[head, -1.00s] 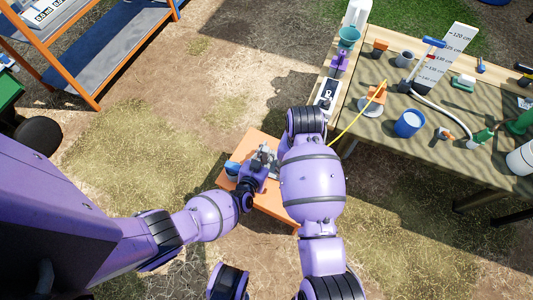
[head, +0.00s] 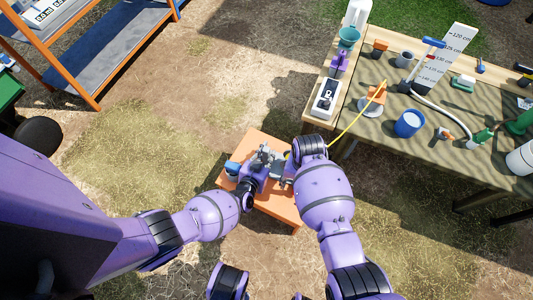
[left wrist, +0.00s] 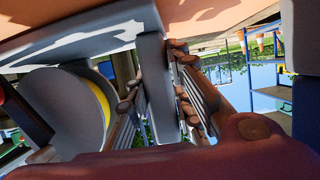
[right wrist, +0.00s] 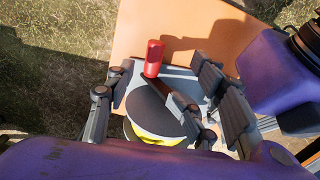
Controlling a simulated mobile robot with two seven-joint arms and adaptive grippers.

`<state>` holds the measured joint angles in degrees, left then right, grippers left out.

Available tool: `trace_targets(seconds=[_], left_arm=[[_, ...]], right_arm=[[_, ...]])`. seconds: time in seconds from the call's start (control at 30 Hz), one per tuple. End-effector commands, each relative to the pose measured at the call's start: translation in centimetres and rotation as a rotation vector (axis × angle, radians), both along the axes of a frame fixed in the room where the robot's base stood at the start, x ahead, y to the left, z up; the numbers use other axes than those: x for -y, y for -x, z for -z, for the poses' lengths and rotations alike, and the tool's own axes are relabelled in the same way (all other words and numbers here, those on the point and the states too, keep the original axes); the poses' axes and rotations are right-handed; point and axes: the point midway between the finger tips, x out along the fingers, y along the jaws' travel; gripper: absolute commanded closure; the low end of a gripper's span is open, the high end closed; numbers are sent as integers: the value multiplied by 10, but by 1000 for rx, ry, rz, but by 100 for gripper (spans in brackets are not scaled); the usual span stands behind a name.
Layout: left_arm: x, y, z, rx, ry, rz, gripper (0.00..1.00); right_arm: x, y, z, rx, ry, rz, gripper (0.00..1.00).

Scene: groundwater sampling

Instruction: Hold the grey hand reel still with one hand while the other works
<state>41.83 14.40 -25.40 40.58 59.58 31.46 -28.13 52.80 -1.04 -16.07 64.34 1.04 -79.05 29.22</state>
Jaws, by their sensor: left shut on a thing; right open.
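The grey hand reel (right wrist: 157,110) is on a small orange table (head: 258,140), with yellow line on its drum and a red crank knob (right wrist: 153,58). In the left wrist view its grey disc (left wrist: 62,112) stands at the left. My left gripper (head: 267,165) is shut on a grey upright part of the reel frame (left wrist: 156,85). My right gripper (right wrist: 160,100) is open over the reel, its fingers spread either side of the disc, with the red knob near the fingertips. I cannot tell whether they touch. In the head view my arms hide most of the reel.
A yellow line (head: 350,125) runs up to an orange stand (head: 376,93) on the long table at the right. A white meter box (head: 325,98) lies at that table's near left edge. A blue item (head: 232,168) is at the orange table's left side.

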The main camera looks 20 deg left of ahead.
Motion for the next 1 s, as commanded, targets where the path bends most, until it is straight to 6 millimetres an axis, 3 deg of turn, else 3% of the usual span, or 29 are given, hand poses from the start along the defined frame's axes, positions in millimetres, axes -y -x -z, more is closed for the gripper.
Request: trace_targets(seconds=[0.03,0.4,0.87,1.0], left_arm=[[-1,-1,-2,7,1,-4,100],[-2,-1,-2,7,1,-4,100],[-1,-1,-2,7,1,-3,100],[0,-1,-2,7,2,-2,100]], right_arm=[[11,3,14,-9,20,7,58],[12,2,57,-8,20,9,58],[10,2,65,-5,16,7,56],[10,2,65,-6,16,7,75]])
